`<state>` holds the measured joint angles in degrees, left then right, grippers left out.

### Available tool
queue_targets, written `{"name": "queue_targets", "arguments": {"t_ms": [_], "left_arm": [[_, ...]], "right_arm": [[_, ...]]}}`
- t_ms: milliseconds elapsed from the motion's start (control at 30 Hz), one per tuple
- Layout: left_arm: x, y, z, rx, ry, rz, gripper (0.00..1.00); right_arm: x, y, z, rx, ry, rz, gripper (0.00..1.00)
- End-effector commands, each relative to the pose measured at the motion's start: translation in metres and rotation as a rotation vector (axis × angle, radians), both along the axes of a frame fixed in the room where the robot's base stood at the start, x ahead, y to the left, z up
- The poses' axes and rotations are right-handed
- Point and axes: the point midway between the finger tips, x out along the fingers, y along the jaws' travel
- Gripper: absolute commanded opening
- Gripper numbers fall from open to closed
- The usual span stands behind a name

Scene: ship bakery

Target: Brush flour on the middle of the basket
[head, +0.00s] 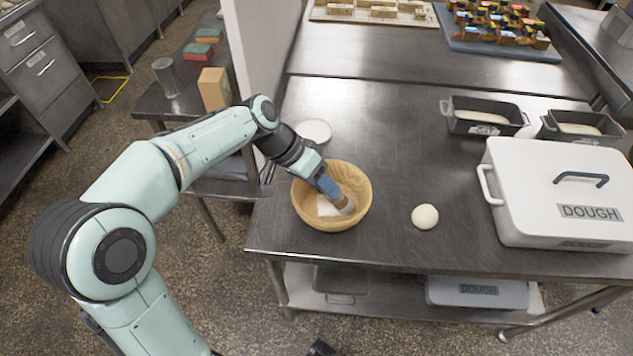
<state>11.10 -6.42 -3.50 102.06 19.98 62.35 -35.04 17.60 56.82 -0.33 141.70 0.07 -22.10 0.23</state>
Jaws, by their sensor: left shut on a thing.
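The basket (362,210) is a round, light-wood bowl near the front left edge of the steel table. A white patch, possibly flour or a lining, shows inside it. My left gripper (327,186) reaches down into the basket from the upper left. It is shut on a brush (343,201), whose tan and pale end is low inside the basket, right of the white patch. I cannot tell whether the bristles touch the bottom. A white round dish (315,131), perhaps of flour, stands just behind the basket, partly hidden by my arm.
A dough ball (425,217) lies on the table right of the basket. A large white dough box (560,190) fills the right side, with dark loaf tins (485,118) behind it. The table's middle (390,120) is clear. A pillar (265,50) stands behind my left arm.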

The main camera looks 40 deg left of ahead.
Motion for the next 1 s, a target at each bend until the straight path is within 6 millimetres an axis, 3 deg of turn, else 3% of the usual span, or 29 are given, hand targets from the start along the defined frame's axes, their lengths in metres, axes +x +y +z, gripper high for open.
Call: {"name": "queue_targets", "arguments": {"t_ms": [667,1000], "left_arm": [[-0.026,0.035,-0.003,0.001,0.002,0.002,0.03],[-0.018,0.023,0.000,0.000,0.001,-0.002,0.03]], "right_arm": [[-0.002,0.000,-0.010,0.000,0.003,0.000,0.43],[-0.001,0.000,-0.007,0.000,0.002,0.000,0.43]]}}
